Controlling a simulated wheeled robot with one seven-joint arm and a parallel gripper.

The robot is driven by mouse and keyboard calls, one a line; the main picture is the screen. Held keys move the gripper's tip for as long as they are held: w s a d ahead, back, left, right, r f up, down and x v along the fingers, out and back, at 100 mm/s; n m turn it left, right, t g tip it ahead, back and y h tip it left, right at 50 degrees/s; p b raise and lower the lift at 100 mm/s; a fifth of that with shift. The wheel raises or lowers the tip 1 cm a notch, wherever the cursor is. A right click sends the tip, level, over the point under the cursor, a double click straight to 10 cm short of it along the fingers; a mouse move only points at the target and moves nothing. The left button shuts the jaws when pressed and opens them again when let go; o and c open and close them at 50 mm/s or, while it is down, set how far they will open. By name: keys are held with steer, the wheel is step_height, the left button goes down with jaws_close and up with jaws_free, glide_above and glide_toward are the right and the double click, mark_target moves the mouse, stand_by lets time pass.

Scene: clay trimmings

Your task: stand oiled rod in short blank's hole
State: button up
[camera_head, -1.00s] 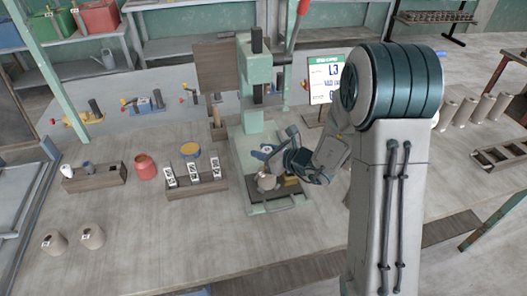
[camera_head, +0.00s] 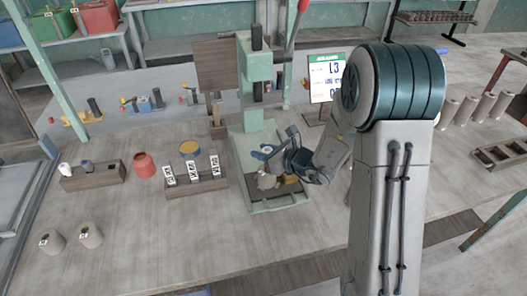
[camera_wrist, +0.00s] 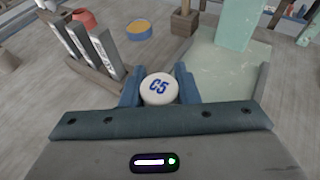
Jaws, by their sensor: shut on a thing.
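I cannot tell whether that piece touches what I hold.
The green press (camera_head: 253,85) rises behind my gripper. Left of its base are a rack with several labelled pieces (camera_head: 206,187), a yellow-topped tin (camera_head: 190,149), a red pot (camera_head: 144,164) and a dark wooden box (camera_head: 105,178).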

steer(key=shift+f+b, duration=0.45)
steer(key=shift+b, duration=0.2)
stand_by(0.4)
steer(key=o, duration=1)
steer(key=shift+o, duration=0.2)
steer(key=shift+d, duration=0.1)
steer(key=b+v, duration=0.1)
steer(key=v, duration=1.2)
steer(key=shift+s+d+r+b, duration=0.2)
steer(key=shift+s+b, duration=0.1)
